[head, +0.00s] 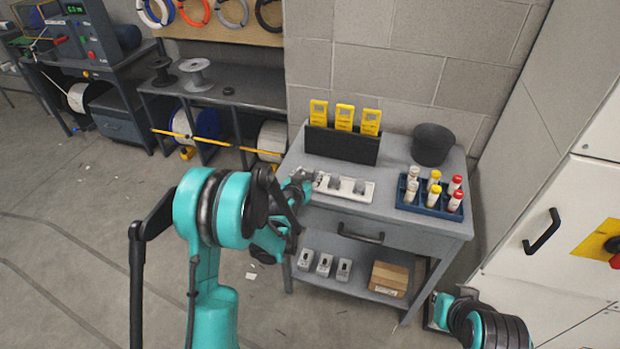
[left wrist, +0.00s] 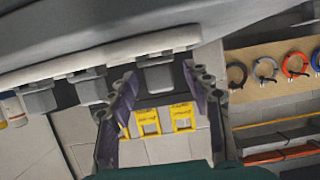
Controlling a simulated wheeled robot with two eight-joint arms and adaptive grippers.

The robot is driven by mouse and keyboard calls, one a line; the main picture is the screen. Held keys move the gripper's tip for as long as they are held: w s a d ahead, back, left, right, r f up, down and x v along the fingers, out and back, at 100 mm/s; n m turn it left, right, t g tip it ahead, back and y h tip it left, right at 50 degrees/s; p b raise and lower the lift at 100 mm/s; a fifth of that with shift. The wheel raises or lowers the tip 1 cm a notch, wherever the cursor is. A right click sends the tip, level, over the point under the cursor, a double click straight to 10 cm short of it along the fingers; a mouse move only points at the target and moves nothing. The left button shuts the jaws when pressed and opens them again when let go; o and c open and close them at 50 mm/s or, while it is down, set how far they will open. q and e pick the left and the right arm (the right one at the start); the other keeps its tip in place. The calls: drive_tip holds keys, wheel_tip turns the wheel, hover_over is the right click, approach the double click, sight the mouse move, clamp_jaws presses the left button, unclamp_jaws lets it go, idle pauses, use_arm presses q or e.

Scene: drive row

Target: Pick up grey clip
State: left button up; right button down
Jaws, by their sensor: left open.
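A white rail (head: 343,188) with grey clips lies on the grey worktop. One grey clip (head: 358,187) and another clip (head: 334,183) show on it in the head view. My left gripper (head: 305,181) is at the rail's left end and hides part of it. In the left wrist view, a grey clip (left wrist: 158,76) stands between the open, purple-lined fingers of this gripper (left wrist: 166,88); I see no grip on it. Two more clips, one (left wrist: 88,87) and another (left wrist: 39,98), sit on the rail to the left. My right arm shows low right, its gripper out of sight.
A black holder (head: 341,146) with yellow devices stands behind the rail. A blue rack (head: 430,207) of capped tubes and a dark round container (head: 432,145) stand to the right. The lower shelf holds grey pieces (head: 324,264) and a cardboard box (head: 388,279). A white cabinet (head: 560,190) stands right.

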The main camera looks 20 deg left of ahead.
use_arm(q)
drive_tip(key=shift+r, duration=0.1)
clamp_jaws()
